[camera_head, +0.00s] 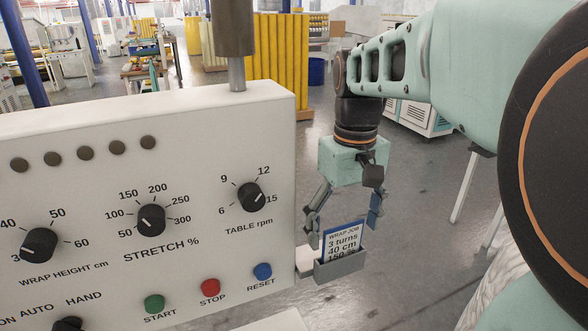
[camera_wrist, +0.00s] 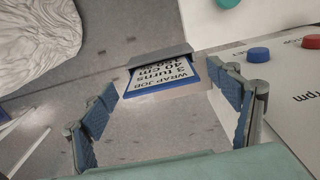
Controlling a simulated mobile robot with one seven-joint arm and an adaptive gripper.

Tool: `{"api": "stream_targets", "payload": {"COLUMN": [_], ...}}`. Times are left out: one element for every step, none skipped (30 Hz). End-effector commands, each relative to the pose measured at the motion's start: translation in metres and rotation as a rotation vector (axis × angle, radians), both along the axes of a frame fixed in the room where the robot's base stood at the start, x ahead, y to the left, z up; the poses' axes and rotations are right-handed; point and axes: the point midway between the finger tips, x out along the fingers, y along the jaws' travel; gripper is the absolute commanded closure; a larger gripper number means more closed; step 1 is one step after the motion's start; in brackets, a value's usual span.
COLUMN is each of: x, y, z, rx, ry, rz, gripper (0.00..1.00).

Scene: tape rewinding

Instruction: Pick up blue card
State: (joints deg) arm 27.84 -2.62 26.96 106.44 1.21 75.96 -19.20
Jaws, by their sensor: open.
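The blue card (camera_head: 343,242) has a blue border and a white face with printed text reading "WRAP JOB", "3 turns", "40 cm". It stands upright in a small grey holder (camera_head: 340,269) at the right side of the control panel, its lower part hidden by the holder's front. In the wrist view the card (camera_wrist: 165,78) lies between and beyond the fingers. My gripper (camera_head: 343,211) is open and points down just above the card, one finger on each side. In the wrist view my gripper's fingers (camera_wrist: 170,107) are wide apart with nothing between their tips that I can see touching.
The white control panel (camera_head: 200,110) with knobs and a green, a red and a blue button (camera_head: 262,271) stands close left of the gripper. A white wrapped bundle (camera_wrist: 38,38) shows in the wrist view. Grey floor is clear behind the gripper.

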Motion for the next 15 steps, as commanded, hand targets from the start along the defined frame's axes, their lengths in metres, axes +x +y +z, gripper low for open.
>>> {"api": "stream_targets", "payload": {"x": [-0.001, -0.001, 0.0, 0.0, 0.0, -0.001, 0.0, 0.0, 0.0, 0.0, 0.0, 0.0, 0.0, 0.0, 0.0], "y": [0.0, 0.0, 0.0, 0.0, 0.0, 0.0, 0.0, 0.0, 0.0, 0.0, 0.0, 0.0, 0.0, 0.0, 0.0], "z": [-0.009, -0.013, -0.017, -0.019, -0.021, -0.023, -0.024, -0.024, -0.024, -0.024, -0.024, -0.024, -0.024, -0.024, -0.023], "rx": [0.0, 0.0, 0.001, 0.001, 0.001, 0.001, 0.0, 0.0, 0.0, 0.0, 0.0, 0.0, 0.0, 0.0, 0.0], "ry": [0.002, 0.003, 0.001, 0.001, 0.001, 0.001, 0.001, 0.0, 0.0, 0.0, 0.0, 0.0, 0.0, 0.0, -0.001], "rz": [-0.001, -0.001, -0.001, 0.0, 0.0, 0.0, 0.0, 0.0, 0.0, 0.0, 0.0, 0.0, 0.0, 0.0, 0.0], "gripper": [0.18, 0.18, 0.18, 0.18, 0.18, 0.18, 0.18, 0.18, 0.18, 0.18, 0.18, 0.18, 0.18, 0.21, 0.26]}}
